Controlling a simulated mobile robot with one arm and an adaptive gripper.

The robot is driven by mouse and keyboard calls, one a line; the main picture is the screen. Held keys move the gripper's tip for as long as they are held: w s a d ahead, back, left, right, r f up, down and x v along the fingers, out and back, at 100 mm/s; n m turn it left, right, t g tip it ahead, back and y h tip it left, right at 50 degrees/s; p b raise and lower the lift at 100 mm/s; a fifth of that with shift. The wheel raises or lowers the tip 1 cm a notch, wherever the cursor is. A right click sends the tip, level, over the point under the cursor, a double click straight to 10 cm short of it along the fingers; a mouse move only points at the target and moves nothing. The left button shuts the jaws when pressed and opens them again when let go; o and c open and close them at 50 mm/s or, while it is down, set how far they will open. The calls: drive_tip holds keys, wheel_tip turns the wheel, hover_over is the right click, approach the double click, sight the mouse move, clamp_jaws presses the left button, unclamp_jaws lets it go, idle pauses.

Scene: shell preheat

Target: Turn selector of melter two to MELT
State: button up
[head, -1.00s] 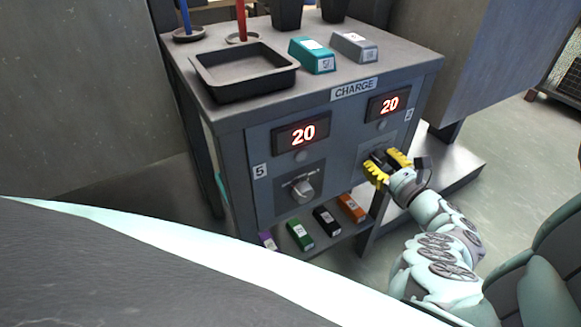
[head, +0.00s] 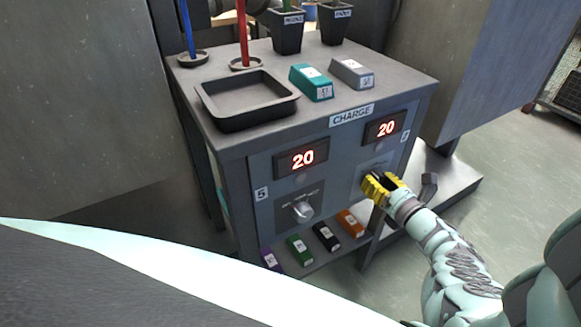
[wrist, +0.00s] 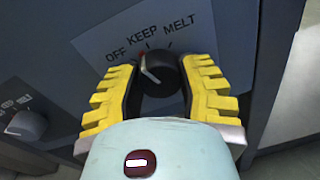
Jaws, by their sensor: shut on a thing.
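The black selector knob (wrist: 160,73) of the right-hand unit sits on a plate marked OFF, KEEP and MELT in the wrist view. Its pale pointer line is on the upper left of the knob, away from MELT; I cannot tell exactly whether it points at OFF or KEEP. My gripper (wrist: 160,90), with yellow ribbed fingers, is shut on the knob, one finger on each side. In the head view my gripper (head: 381,188) is at the right panel, below the display (head: 386,128) reading 20, and hides the knob. A number plate (head: 404,136) at the right looks like 2.
The left unit, numbered 5 (head: 262,194), has a grey knob (head: 302,211) and a display (head: 302,158) reading 20. Several coloured bars lie on the lower shelf, including an orange one (head: 350,223). A black tray (head: 247,115) and two bars stand on top.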

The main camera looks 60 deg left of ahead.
drive_tip(key=shift+r+m, duration=0.1)
drive_tip(key=shift+m, duration=0.6)
drive_tip(key=shift+s+a, duration=0.1)
drive_tip(key=shift+a, duration=0.05)
idle(0.3)
drive_tip(key=shift+m, duration=0.8)
drive_tip(key=m, duration=0.3)
drive_tip(key=shift+m+g, duration=0.3)
drive_tip(key=shift+m, duration=0.1)
drive_tip(key=m, duration=0.5)
drive_tip(key=shift+g+b, duration=0.3)
drive_tip(key=shift+b, duration=0.05)
drive_tip(key=shift+m, duration=0.3)
drive_tip(key=o, duration=1.2)
drive_tip(key=shift+o, duration=0.2)
